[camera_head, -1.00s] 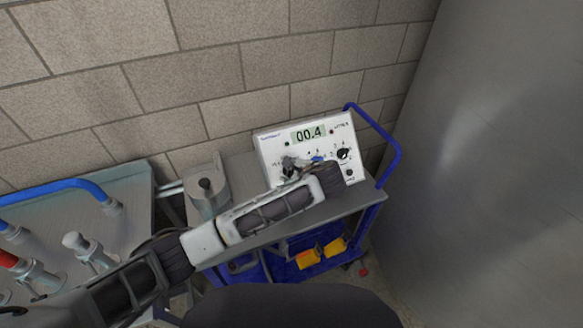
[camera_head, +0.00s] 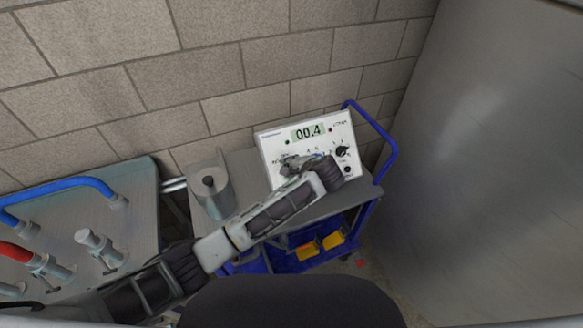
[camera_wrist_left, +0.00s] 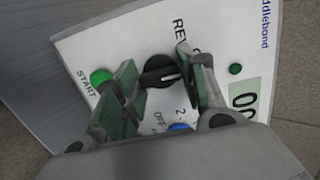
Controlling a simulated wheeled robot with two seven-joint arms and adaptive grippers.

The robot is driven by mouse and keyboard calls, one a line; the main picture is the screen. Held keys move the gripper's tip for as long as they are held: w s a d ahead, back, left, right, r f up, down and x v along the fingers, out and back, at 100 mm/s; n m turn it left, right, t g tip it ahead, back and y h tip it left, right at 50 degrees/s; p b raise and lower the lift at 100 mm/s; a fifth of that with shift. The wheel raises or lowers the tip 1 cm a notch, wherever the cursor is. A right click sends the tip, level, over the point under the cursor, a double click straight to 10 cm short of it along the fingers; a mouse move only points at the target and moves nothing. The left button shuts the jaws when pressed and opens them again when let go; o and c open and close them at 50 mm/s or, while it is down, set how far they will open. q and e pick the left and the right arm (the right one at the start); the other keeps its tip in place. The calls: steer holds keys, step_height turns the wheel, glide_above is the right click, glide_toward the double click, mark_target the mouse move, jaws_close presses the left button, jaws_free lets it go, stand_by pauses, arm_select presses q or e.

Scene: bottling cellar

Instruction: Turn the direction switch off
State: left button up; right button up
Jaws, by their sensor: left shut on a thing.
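The white control box (camera_head: 268,149) stands on a trolley against the wall, its display reading 00.4. The direction switch (camera_wrist_left: 157,74) is a black knob, seen in the left wrist view between the printed REV and OFF. My left gripper (camera_wrist_left: 153,84) is shut on this knob, with a green-padded finger on each side. The fingers partly hide the knob and nearby lettering. In the head view my left gripper (camera_head: 293,164) covers the left part of the panel. My right gripper is not in view.
A green button (camera_wrist_left: 101,77) marked START and a blue button (camera_wrist_left: 179,127) sit close to the fingers. Another black knob (camera_head: 342,151) is at the panel's right. A large steel tank (camera_head: 480,150) is on the right.

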arm_select(q)
steer(key=o, duration=1)
steer(key=shift+o, duration=0.2)
steer(key=v, duration=1.2)
steer(key=shift+d, duration=0.1)
